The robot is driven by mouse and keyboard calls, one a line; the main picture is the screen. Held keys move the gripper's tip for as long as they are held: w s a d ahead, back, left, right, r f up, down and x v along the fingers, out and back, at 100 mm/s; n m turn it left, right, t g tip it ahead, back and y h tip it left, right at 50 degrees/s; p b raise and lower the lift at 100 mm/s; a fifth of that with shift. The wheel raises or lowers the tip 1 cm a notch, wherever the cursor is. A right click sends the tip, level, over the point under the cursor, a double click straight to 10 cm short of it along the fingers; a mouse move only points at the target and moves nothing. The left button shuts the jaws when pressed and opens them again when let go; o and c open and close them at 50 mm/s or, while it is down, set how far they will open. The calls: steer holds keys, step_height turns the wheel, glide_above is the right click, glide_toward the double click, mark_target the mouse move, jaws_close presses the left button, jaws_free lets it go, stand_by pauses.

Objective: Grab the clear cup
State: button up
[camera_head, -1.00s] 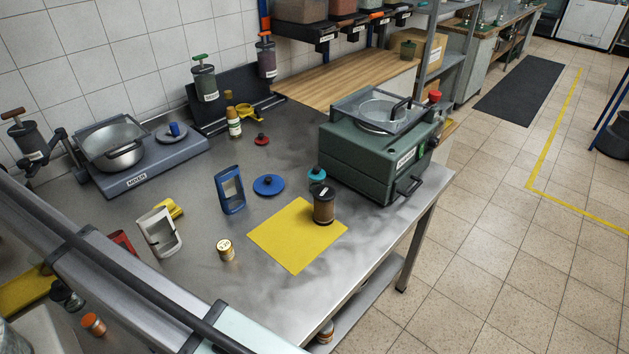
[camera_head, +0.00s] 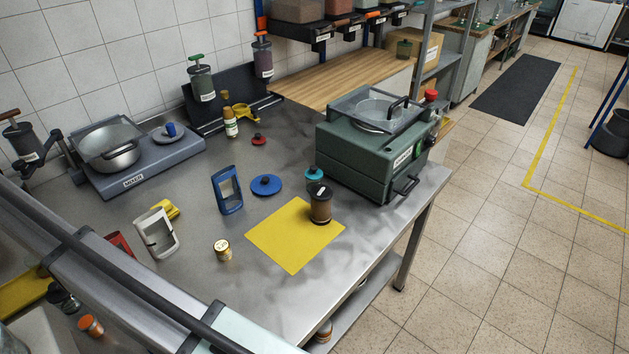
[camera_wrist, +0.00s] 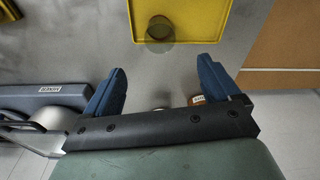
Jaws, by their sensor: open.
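In the wrist view, a small see-through round cup (camera_wrist: 160,29) stands at the near edge of a yellow sheet or tray (camera_wrist: 192,34). It looks brownish over the yellow and grey over the metal. My gripper (camera_wrist: 160,85) has its two blue fingers wide apart with nothing between them. The cup is ahead of the fingertips, near the middle of the gap and not touched. My gripper is not seen in the head view. I cannot surely match this cup to one thing in the head view.
In the head view, a dark-lidded brown jar (camera_head: 320,205) stands on a yellow mat (camera_head: 290,240). A green machine (camera_head: 370,160) is behind it. A blue frame (camera_head: 227,190), a blue lid (camera_head: 266,185) and a small labelled jar (camera_head: 222,250) are to its left. A mixer (camera_head: 140,165) stands at left.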

stand_by(0.3)
steer(key=w+d+m, duration=0.5)
steer(key=w+d, duration=0.9)
steer(key=d, duration=0.1)
steer(key=m+h, duration=0.1)
steer(key=m, duration=1.7)
glide_above(314, 176)
steer(key=w, duration=0.2)
steer(key=shift+s+a+f+g, duration=0.1)
steer(key=shift+s+a+g, duration=0.1)
steer(key=shift+a+g, duration=0.2)
steer(key=shift+d+f, duration=0.1)
steer(key=shift+d, duration=0.25)
steer(key=shift+f, duration=0.3)
step_height(314, 176, down, 13)
steer(key=shift+d+f, duration=0.1)
